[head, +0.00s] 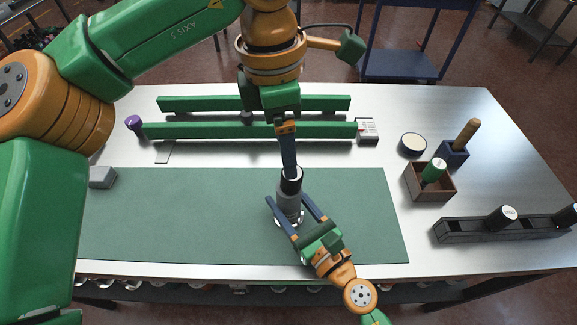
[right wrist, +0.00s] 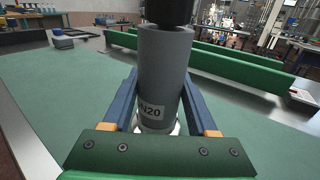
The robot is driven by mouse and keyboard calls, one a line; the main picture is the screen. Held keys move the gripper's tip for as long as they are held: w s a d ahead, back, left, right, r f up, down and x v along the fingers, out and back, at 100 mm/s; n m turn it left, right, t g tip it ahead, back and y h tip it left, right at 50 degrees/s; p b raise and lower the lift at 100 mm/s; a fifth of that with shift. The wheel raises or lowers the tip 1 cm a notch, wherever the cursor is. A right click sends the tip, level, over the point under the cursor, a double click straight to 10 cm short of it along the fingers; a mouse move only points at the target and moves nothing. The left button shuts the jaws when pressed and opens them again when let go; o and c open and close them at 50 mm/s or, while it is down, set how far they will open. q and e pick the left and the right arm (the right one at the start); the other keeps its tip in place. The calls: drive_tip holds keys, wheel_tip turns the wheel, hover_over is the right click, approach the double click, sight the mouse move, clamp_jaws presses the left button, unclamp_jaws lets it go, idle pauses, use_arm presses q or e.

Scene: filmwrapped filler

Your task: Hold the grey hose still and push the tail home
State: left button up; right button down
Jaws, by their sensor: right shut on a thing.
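The grey hose (head: 288,203) stands upright over the front part of the green mat (head: 160,215); in the right wrist view it is a grey cylinder (right wrist: 165,65) with a white label. My right gripper (head: 287,197) is shut on it, one blue finger on each side. The black tail (head: 291,186) sits at the hose's top end; its lower part shows in the right wrist view (right wrist: 170,10). How deep it sits cannot be told. My left gripper (head: 289,170) points down from above, its tip at the tail's top. Its fingers show edge-on, so their gap is hidden.
Two long green bars (head: 250,130) lie behind the mat. At right are a brown box (head: 447,190) with a green-topped thing, a round tin (head: 412,143), a blue holder (head: 455,157) with a wooden handle, and a black rail (head: 470,231). A grey block (head: 103,177) lies at left.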

use_arm(q)
wheel_tip(320, 180, up, 4)
drive_tip(key=shift+a+f, duration=0.1)
drive_tip(key=shift+a, duration=0.05)
drive_tip(key=shift+m, duration=0.3)
drive_tip(key=c, duration=0.5)
drive_tip(key=shift+m, duration=1)
drive_tip(key=c, duration=0.3)
drive_tip(key=m, duration=0.4)
drive_tip(key=shift+s+d+r+t, duration=0.15)
drive_tip(key=shift+d+r+t, duration=0.05)
drive_tip(key=shift+t, duration=0.1)
drive_tip(key=c, duration=0.4)
drive_tip(key=m, duration=0.4)
drive_tip(key=shift+s+d+r, duration=0.1)
drive_tip(key=shift+s+r, duration=0.05)
clamp_jaws()
drive_tip(key=m, duration=0.5)
drive_tip(key=m+t, duration=0.1)
drive_tip(key=m, duration=1)
hover_over(291, 185)
drive_tip(key=w, duration=0.1)
drive_tip(key=shift+w+f, duration=0.15)
drive_tip(key=shift+f, duration=2.6)
drive_tip(key=shift+f, duration=1.1)
